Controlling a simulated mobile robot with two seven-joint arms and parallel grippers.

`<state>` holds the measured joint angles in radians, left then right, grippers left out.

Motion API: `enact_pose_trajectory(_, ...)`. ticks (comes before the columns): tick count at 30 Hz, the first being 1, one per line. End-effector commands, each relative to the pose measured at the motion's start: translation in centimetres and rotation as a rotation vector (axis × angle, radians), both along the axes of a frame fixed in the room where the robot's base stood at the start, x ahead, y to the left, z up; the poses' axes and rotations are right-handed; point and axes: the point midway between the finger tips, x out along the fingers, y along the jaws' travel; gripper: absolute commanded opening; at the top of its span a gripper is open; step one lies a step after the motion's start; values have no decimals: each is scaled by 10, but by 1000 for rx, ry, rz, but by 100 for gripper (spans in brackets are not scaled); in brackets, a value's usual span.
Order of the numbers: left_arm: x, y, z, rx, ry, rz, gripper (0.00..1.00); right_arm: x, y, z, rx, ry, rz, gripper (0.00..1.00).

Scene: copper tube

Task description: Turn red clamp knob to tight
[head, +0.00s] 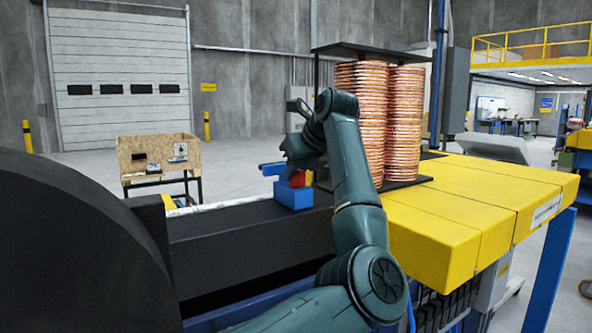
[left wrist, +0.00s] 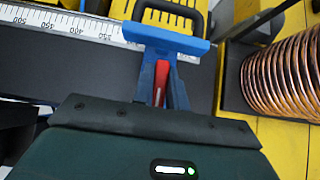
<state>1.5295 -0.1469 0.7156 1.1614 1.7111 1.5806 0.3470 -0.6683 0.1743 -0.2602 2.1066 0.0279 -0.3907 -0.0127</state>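The red clamp knob (head: 298,178) shows low beneath my left gripper (head: 290,166) in the head view, just above the blue clamp block (head: 292,195) on the black beam. In the left wrist view the red knob (left wrist: 160,82) appears as a narrow strip between two blue bars that run from my left gripper (left wrist: 162,90) towards a wide blue plate (left wrist: 165,38). The gripper hides most of the knob. I cannot tell whether the fingers press on it. My right gripper is not in view.
A white ruler strip (left wrist: 75,25) runs along the black beam (head: 240,240). Copper coils (head: 362,115) stand on a black stand close to the right of my left forearm. A wooden crate (head: 158,157) stands farther back left.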

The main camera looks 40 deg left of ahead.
Motion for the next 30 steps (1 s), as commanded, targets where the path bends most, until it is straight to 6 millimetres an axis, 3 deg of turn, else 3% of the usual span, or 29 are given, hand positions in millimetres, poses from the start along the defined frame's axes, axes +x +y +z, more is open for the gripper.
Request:
enact_pose_trajectory(4,0,0,0,0,1,1,0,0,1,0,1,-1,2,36)
enact_pose_trajectory(17,0,0,-1,-1,-3,-45,0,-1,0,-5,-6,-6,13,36)
enact_pose_trajectory(30,-1,0,-3,0,-9,-373,0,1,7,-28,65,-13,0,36)
